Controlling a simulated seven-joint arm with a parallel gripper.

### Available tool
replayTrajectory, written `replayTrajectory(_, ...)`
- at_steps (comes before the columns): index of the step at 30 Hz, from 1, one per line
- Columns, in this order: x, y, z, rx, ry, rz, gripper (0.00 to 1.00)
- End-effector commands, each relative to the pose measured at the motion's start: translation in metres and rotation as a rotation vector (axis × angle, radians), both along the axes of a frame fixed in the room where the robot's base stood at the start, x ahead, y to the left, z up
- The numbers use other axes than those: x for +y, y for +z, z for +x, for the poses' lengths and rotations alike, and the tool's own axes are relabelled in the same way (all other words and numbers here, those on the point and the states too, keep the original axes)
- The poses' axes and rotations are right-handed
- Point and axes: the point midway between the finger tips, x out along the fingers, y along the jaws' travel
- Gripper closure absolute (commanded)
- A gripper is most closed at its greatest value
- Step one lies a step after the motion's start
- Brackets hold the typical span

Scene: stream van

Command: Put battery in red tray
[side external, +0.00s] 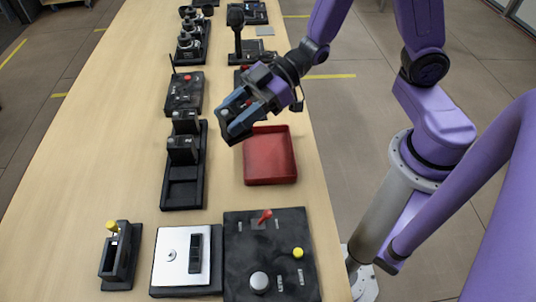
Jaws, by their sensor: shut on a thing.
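The red tray (270,157) sits on the table near its right edge, and its visible inside is empty. My gripper (238,118) is in the air over the tray's far left corner. It is shut on a dark block with a light grey top, which looks like a battery (226,113); the fingers hide much of it. Two similar batteries, one nearer (182,151) and one farther (185,122), stand in a black rack (182,197) left of the tray. The rack's near part is empty.
A black panel (240,228) with a red lever and yellow knob stands in front of the tray. A silver-topped box (172,258) and a small black holder (118,262) are at the front left. More devices, including a joystick (236,18), stand farther back. The table's left side is clear.

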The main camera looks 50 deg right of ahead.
Motion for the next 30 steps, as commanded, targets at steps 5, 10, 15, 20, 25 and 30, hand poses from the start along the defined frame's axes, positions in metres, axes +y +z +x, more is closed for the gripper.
replayTrajectory(5,-0.027,-0.012,-0.005,0.002,0.11,0.001,0.97)
replayTrajectory(10,-0.05,-0.02,-0.015,0.0,0.204,0.002,0.97)
replayTrajectory(15,-0.063,-0.024,-0.023,-0.002,0.257,0.002,0.97)
replayTrajectory(20,-0.067,-0.035,-0.025,0.003,0.274,0.001,0.97)
replayTrajectory(25,-0.067,-0.054,-0.026,0.003,0.274,0.001,0.97)
replayTrajectory(30,-0.066,-0.064,-0.025,0.0,0.274,0.001,0.97)
